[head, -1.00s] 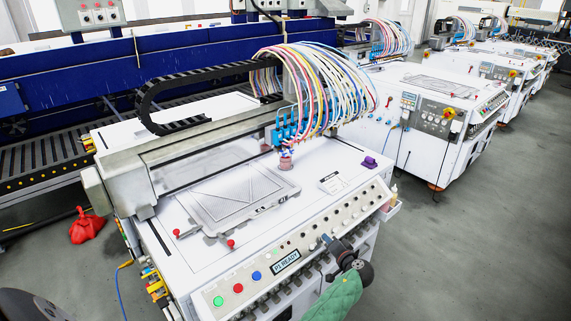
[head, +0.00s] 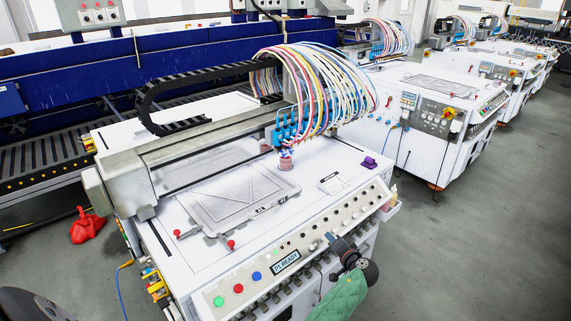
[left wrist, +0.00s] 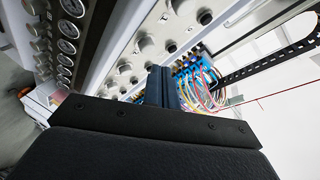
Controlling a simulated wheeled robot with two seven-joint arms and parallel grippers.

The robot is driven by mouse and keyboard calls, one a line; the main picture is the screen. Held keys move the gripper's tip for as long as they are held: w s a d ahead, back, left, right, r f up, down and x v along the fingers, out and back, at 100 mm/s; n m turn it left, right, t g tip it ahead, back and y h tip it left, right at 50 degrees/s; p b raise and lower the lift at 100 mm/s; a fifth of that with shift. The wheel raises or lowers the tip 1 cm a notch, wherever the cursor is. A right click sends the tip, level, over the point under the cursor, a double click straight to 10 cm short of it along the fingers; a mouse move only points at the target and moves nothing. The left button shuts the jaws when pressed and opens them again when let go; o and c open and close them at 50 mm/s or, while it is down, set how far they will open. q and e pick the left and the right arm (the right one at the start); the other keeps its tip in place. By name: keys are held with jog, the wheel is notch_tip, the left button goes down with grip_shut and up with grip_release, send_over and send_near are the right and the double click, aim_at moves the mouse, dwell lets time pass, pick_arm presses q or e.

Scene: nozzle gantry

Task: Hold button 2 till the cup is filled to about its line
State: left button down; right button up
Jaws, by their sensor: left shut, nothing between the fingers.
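The cup (head: 286,164) is a small pinkish vessel on the white machine top, under the nozzle head (head: 287,132). Its line and fill level are too small to make out. The front panel (head: 210,290) carries a row of pale round buttons or knobs; I cannot read which is button 2. My left gripper (head: 333,239) is shut and empty, its tips close to the panel's row of controls. Whether they touch one I cannot tell. In the left wrist view the shut fingers (left wrist: 161,86) point toward the panel's round knobs (left wrist: 125,68). My right gripper is not in view.
The display (head: 286,262) reads "P1 READY", beside green, red and blue buttons (head: 238,288). A flat framed plate (head: 235,195) lies on the machine top. A purple object (head: 370,162) sits at the right edge. A small bottle (head: 393,194) stands in a side tray. Floor to the right is clear.

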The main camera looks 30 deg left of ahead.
pick_arm(q)
jog(key=d+r, duration=0.1)
jog(key=s+d+r+p, duration=0.1)
jog(key=r, duration=0.1)
jog(key=shift+d+r, duration=0.2)
jog(key=shift+r, duration=0.1)
jog(key=shift+w, duration=0.1)
dwell(0.4)
